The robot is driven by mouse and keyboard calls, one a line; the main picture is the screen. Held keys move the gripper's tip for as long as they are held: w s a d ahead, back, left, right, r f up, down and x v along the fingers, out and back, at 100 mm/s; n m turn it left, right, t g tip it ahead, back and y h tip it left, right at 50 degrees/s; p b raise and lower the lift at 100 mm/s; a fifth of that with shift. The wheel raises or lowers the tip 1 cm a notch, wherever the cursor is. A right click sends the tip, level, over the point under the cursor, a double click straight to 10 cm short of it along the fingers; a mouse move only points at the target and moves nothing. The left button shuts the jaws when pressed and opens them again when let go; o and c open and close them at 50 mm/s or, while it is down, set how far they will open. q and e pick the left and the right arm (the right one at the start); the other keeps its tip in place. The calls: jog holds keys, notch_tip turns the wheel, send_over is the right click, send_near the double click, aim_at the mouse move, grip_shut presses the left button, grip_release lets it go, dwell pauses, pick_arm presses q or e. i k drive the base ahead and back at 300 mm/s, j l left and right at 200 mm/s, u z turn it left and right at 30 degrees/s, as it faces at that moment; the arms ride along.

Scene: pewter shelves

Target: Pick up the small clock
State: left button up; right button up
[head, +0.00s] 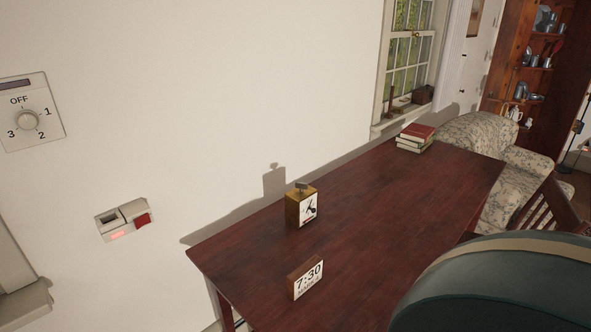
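A small clock (301,207) stands upright on the dark red-brown wooden table (370,220), near its wall side. It has a wooden body, a white face with dark hands and a small knob on top. Neither of my grippers shows in the head view.
A stack of books (415,138) lies at the table's far end. A large dark rounded object (500,290) with a tan band covers the lower right. A patterned armchair (485,140) and a wooden chair (545,205) stand at the right. The table's middle is clear.

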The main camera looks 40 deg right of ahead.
aim_at(297, 213)
jog(key=i+j+z, duration=0.1)
jog(key=z, duration=0.4)
jog(key=j+z, duration=0.2)
jog(key=z, duration=0.3)
jog(key=i+j+z, duration=0.1)
jog(key=j+z, duration=0.15)
jog(key=z, duration=0.25)
jog(key=j+z, duration=0.2)
jog(key=z, duration=0.2)
jog(key=i+j+z, duration=0.1)
jog(key=j+z, duration=0.2)
jog(key=z, duration=0.15)
jog(key=j+z, duration=0.25)
jog(key=z, duration=0.15)
